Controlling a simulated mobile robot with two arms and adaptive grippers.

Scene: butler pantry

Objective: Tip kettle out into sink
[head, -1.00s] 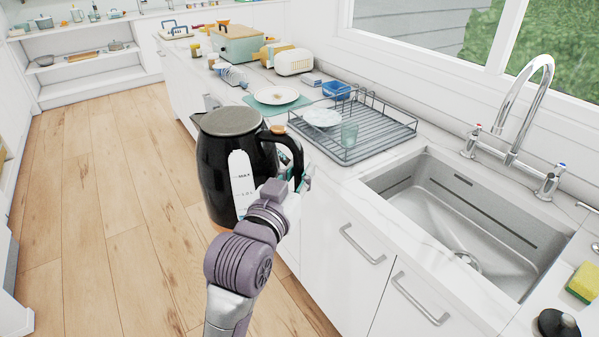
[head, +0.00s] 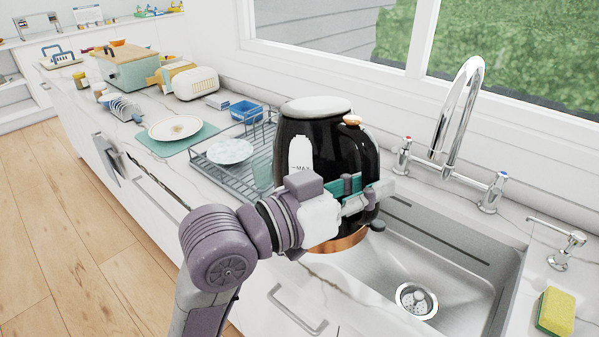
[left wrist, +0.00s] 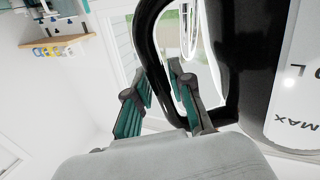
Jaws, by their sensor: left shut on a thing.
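The black kettle (head: 340,145) has a pale grey lid, a white MAX level window and a copper-coloured base. It is held upright over the left end of the steel sink (head: 465,285), beside the dish rack. My left gripper (head: 370,195) is shut on the kettle's handle, on the side facing the sink. In the left wrist view the teal fingers (left wrist: 160,100) sit around the black handle (left wrist: 150,40), with the kettle body (left wrist: 245,60) to the right. The sink's drain shows uncovered; its left end is hidden behind the kettle and my arm. My right gripper is not in view.
The chrome tap (head: 460,110) rises behind the sink, right of the kettle. A dish rack (head: 215,165) with a plate stands left of it. A soap dispenser (head: 565,245) and yellow sponge (head: 556,312) are at the right. The sink's right part is clear.

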